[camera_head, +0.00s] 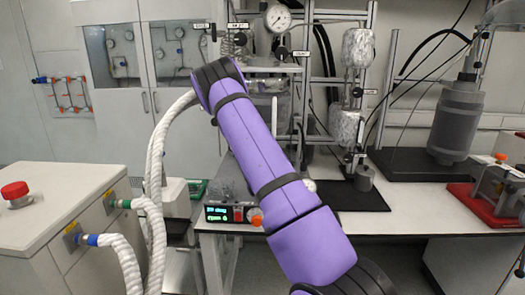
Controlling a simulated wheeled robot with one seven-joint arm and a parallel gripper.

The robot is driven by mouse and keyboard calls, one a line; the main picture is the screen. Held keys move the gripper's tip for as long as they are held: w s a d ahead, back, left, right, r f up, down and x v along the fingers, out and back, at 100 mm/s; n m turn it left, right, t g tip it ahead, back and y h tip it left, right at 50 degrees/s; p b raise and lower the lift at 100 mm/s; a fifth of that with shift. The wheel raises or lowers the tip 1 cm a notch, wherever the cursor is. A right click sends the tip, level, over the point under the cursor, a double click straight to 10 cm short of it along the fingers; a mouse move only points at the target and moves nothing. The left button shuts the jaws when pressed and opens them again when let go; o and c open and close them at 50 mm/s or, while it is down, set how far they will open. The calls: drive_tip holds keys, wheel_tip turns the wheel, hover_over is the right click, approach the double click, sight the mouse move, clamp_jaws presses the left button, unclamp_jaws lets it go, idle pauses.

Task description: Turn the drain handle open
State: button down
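My purple arm (265,160) crosses the middle of the head view, from the lower right up to a dark joint at the upper left. My gripper cannot be made out; the arm hides what lies behind it. The reactor rig (300,90) stands behind the arm, with a round pressure gauge (278,18) at its top. A black valve knob (281,52) sits below the gauge, beside a small label. I cannot tell which part is the drain handle; the rig's lower part is partly covered by my arm.
A controller with a green display (222,214) sits at the bench's front edge. A grey cylinder (455,120) stands right. White hoses (155,180) hang left, near a cabinet with a red button (15,190).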

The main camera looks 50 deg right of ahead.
drive_tip(key=shift+f, duration=0.1)
idle(0.4)
drive_tip(key=c, duration=1.1)
unclamp_jaws()
drive_tip(key=shift+c, duration=0.2)
drive_tip(key=v, duration=0.7)
drive_tip(key=shift+s+a, duration=0.2)
